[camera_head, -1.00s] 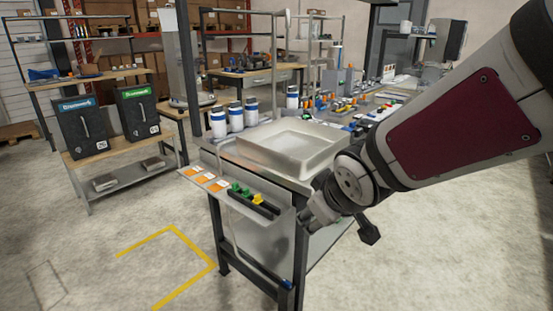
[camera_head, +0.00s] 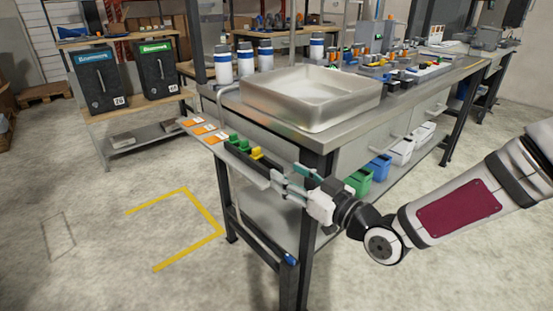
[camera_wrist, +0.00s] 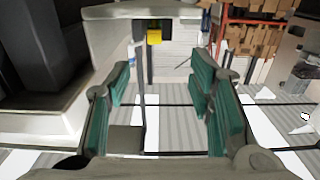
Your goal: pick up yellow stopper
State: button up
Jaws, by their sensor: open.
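The yellow stopper (camera_head: 257,153) sits at the near right end of a short row in a dark rack (camera_head: 262,164) on the narrow side shelf. Green stoppers (camera_head: 236,141) stand to its left. In the wrist view the yellow stopper (camera_wrist: 154,37) shows small, beyond the fingers and near the middle. My gripper (camera_head: 290,180) is open and empty, to the right of the stopper and apart from it, near the right end of the shelf. Its teal finger pads stand wide apart in the wrist view (camera_wrist: 160,85).
A metal basin (camera_head: 310,98) stands on the bench (camera_head: 385,117) behind the shelf. White bottles with blue bands (camera_head: 246,60) stand at the back left. Orange-and-white cards (camera_head: 205,128) lie on the shelf's left part. Floor in front is free apart from yellow tape (camera_head: 190,205).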

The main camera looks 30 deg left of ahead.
aim_at(258, 150)
jog(key=b+x, duration=0.1)
jog(key=x, duration=0.7)
jog(key=shift+w, duration=0.15)
jog(key=shift+w+b+x, duration=0.1)
jog(key=shift+b+x, duration=0.35)
jog(key=shift+x, duration=0.9)
jog(key=shift+w+b+x, duration=0.15)
jog(key=shift+b+x, duration=0.25)
jog(key=shift+x, duration=1)
jog(key=shift+d+r, duration=0.1)
jog(key=shift+r, duration=0.1)
jog(key=shift+c, duration=0.3)
jog(key=c, duration=0.8)
jog(key=shift+c, duration=0.2)
